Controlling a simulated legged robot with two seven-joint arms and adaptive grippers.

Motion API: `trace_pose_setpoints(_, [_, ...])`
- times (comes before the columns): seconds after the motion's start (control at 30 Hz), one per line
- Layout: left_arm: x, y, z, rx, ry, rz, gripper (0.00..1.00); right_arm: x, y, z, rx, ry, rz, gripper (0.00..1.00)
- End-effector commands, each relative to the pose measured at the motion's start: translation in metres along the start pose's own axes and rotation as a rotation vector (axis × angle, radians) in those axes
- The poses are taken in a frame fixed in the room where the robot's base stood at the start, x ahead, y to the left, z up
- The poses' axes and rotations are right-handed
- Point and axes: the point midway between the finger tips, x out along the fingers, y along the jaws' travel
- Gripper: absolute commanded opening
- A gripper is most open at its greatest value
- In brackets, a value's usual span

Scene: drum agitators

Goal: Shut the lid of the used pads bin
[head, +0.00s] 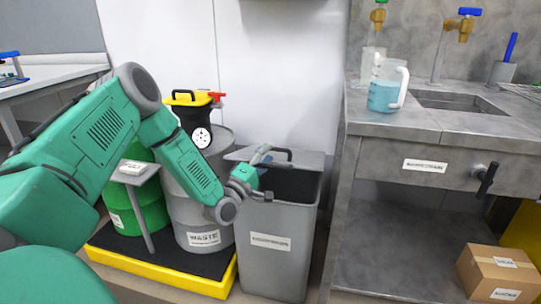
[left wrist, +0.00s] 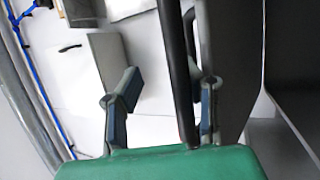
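The used pads bin (head: 276,230) is a tall grey bin with a white label, in the middle of the head view; its dark inside shows. Its grey lid (head: 240,154) stands off the opening at the back left, with a black handle (head: 284,150). My left gripper (head: 262,178) is at the bin's left rim, in front of the lid. In the left wrist view its fingers (left wrist: 162,105) are apart. A long dark bar (left wrist: 176,60) runs between them, closer to the right finger; I cannot tell whether they touch. My right gripper is not in view.
A grey waste drum (head: 205,215) and a green drum (head: 150,210) stand on a yellow-edged spill pallet (head: 165,276) left of the bin. A sink bench (head: 400,125) with a blue-filled jug (head: 383,96) is on the right. A cardboard box (head: 498,275) sits low at right.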

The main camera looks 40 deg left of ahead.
Motion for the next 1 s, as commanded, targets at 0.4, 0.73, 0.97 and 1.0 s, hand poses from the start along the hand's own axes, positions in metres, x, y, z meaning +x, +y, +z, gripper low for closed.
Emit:
trace_pose_setpoints(0.4, [0.002, 0.011, 0.014, 0.008, -0.012, 0.006, 0.33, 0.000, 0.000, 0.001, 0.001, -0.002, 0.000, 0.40])
trace_pose_setpoints(0.73, [0.000, 0.018, 0.018, 0.008, -0.016, 0.015, 0.33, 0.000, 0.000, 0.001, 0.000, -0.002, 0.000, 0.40])
trace_pose_setpoints(0.97, [-0.009, 0.013, 0.017, 0.010, -0.015, 0.017, 0.33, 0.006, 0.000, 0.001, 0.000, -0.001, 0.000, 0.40])
trace_pose_setpoints(1.0, [-0.011, 0.011, 0.017, 0.010, -0.014, 0.017, 0.33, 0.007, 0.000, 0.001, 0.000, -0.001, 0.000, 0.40])
